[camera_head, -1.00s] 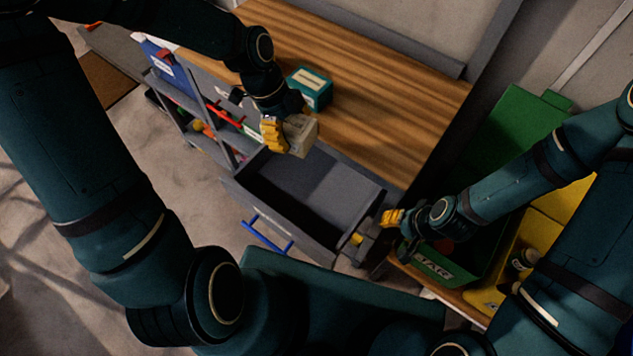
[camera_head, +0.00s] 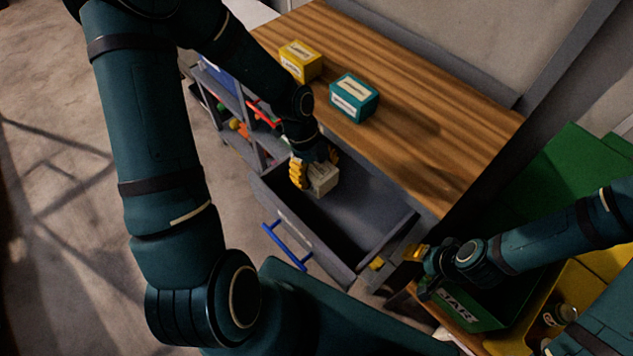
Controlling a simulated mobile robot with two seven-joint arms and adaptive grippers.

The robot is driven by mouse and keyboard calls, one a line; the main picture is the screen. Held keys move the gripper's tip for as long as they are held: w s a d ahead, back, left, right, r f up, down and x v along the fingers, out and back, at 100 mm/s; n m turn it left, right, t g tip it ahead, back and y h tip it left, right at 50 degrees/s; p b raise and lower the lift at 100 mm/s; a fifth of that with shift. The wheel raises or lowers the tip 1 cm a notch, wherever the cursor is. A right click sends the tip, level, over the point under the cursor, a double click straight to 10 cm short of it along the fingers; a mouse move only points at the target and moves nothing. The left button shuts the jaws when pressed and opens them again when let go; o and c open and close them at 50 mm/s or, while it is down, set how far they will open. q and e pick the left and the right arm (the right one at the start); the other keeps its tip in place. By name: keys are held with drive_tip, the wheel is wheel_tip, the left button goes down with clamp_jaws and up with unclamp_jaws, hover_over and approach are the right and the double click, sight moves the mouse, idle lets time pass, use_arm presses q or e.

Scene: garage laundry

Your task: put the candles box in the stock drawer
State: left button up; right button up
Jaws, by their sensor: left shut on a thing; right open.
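My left gripper (camera_head: 315,166) is shut on a small cream box (camera_head: 322,183), which I take to be the candles box; its label is too small to read. It holds the box at the left end of the open grey stock drawer (camera_head: 372,212), low inside the drawer opening. I cannot tell whether the box touches the drawer floor. The drawer is pulled out from under the wooden worktop and looks otherwise empty. My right gripper (camera_head: 396,259) is open and empty beside the drawer's right front corner.
A teal box (camera_head: 354,98) and a yellow box (camera_head: 301,61) stand on the wooden worktop (camera_head: 420,120). A blue handle (camera_head: 287,245) is on the drawer front. Shelves with coloured items are at the left. A green bin (camera_head: 470,308) and a yellow bin (camera_head: 540,325) are at the right.

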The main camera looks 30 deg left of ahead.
use_arm(q)
wheel_tip(320, 180, down, 4)
drive_tip(key=shift+f+b, duration=0.1)
drive_tip(key=shift+b, duration=0.45)
drive_tip(key=o, duration=1.2)
drive_tip(key=p+v, duration=0.3)
drive_tip(key=v, duration=0.9)
drive_tip(key=shift+p, duration=0.3)
drive_tip(key=shift+s, duration=0.15)
